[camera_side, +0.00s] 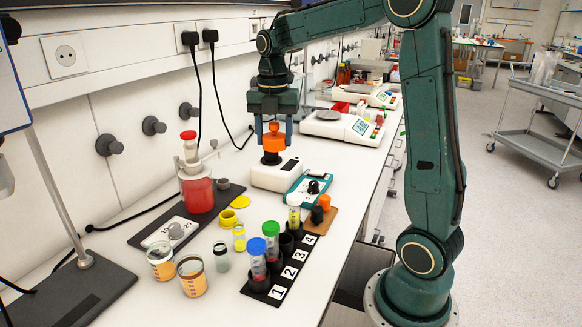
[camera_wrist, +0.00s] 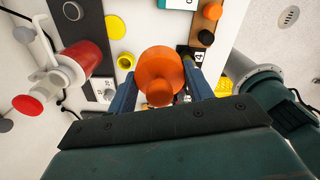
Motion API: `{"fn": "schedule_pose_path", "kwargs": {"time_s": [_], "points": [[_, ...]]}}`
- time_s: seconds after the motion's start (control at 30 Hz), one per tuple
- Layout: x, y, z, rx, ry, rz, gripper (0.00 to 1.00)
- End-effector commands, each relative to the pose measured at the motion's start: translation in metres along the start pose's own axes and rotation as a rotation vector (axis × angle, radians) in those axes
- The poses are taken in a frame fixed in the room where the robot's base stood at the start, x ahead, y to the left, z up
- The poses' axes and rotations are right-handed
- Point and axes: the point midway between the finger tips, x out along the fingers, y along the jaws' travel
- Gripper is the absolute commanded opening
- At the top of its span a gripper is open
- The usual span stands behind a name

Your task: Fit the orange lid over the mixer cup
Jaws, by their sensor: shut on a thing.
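My gripper (camera_side: 273,137) has its two blue fingers on either side of the orange lid (camera_side: 274,145), gripping it by its top knob. The lid is upright, right over the black mixer cup (camera_side: 271,158) on the white mixer (camera_side: 276,175). I cannot tell whether lid and cup touch. In the wrist view the lid (camera_wrist: 158,66) shows from above between the fingers of my gripper (camera_wrist: 160,88). It hides the cup there.
A teal device (camera_side: 307,190) stands close in front of the mixer. A numbered black rack (camera_side: 262,290) holds capped tubes. A red bottle (camera_side: 198,195) stands on a dark board at left, with small jars nearby. White scales (camera_side: 340,128) stand behind.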

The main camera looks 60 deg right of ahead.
Motion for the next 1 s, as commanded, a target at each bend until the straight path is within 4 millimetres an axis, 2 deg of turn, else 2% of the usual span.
{"fn": "schedule_pose_path", "kwargs": {"time_s": [0.27,0.6,0.8,1.0], "points": [[0.002,0.016,0.035,0.013,0.001,-0.001,0.29],[0.013,0.040,0.107,0.038,0.002,-0.001,0.29],[0.023,0.047,0.146,0.050,0.001,-0.001,0.29],[0.030,0.049,0.169,0.057,0.001,0.000,0.29]]}}
